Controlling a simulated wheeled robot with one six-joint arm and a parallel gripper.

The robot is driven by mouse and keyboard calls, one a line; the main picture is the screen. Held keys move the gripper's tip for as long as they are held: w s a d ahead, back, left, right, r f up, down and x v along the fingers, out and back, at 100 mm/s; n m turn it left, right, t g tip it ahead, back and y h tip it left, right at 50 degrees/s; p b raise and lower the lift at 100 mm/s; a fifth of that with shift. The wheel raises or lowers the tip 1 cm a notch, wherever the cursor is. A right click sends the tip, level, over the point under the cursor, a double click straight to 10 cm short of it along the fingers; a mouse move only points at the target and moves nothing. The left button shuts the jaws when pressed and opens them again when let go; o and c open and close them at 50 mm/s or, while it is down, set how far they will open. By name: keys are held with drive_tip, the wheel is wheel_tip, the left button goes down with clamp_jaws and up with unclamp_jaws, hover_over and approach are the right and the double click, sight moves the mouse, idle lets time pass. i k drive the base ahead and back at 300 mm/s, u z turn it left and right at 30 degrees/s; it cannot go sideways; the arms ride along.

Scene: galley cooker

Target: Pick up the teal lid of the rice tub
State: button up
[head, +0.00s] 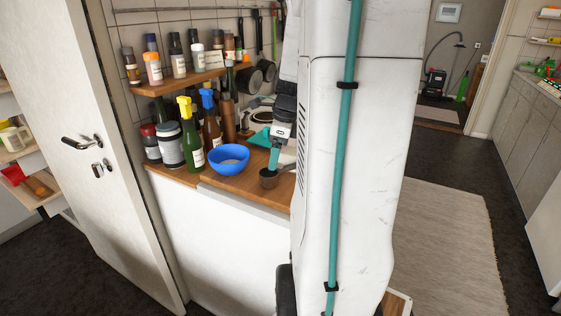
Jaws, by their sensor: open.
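My gripper (267,151) is over the wooden counter, at the right of the blue bowl and just left of my white column. Two teal parts show below its white and dark wrist, spread apart; they look like its open fingers. I cannot make out a teal lid apart from them, and I cannot tell whether any of this teal belongs to a lid. A small dark grey cup (269,181) stands on the counter right below the lower teal part. I cannot tell whether they touch. No rice tub can be told for sure; my column hides the counter's right part.
A blue bowl (229,160) and several bottles, such as a green one with a yellow top (191,140), stand left of my gripper. A wooden shelf (180,83) with jars hangs above. Dark pans (253,78) hang behind. A white door (95,150) stands at left.

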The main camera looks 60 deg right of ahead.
sight(261, 138)
drive_tip(key=z, duration=1.35)
